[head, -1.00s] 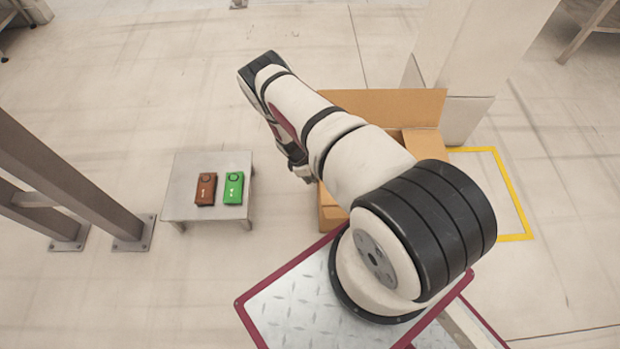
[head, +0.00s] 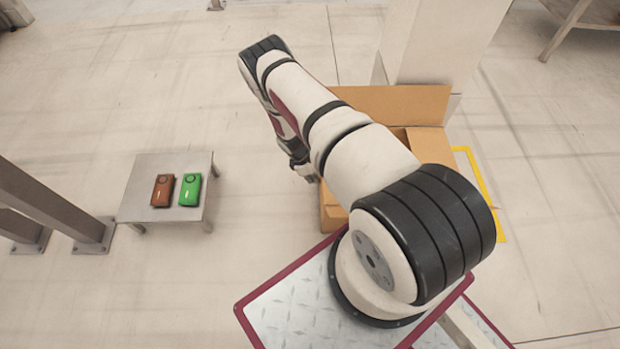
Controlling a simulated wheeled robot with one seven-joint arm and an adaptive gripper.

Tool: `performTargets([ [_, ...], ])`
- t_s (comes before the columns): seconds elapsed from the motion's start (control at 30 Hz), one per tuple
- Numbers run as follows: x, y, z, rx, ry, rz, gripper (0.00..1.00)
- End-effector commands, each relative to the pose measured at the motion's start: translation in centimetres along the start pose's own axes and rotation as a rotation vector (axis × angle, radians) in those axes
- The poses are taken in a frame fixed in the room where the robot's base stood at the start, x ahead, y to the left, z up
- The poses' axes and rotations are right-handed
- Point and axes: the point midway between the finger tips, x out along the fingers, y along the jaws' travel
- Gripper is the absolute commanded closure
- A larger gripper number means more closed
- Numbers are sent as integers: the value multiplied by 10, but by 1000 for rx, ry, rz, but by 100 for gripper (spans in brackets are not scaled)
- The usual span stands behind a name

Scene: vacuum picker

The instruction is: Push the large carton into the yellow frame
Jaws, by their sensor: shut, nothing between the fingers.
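The large carton (head: 390,105) is an open brown cardboard box with raised flaps. It stands on the floor behind my arm, which hides much of it. The yellow frame (head: 484,185) is a painted outline on the floor to the carton's right. Its right side and part of its top line show; the carton and my arm hide the rest, so I cannot tell how far the carton lies inside it. My gripper (head: 311,178) points down at the carton's left side, shut and empty. It looks close against that side, but contact is not clear.
A low grey table (head: 140,205) with a brown device (head: 162,191) and a green device (head: 190,189) stands to the left, beside grey metal posts (head: 45,205). A pale pillar (head: 440,40) rises just behind the carton. The floor right of the frame is clear.

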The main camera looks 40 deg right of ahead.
Motion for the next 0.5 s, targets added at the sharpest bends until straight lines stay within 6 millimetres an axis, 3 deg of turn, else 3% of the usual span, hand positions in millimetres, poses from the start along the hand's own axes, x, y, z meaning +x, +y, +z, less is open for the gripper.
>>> performTargets([
  [0.37,18,0,59,4,-4,-3,100],
  [0.5,28,-1,94,6,-3,-4,100],
])
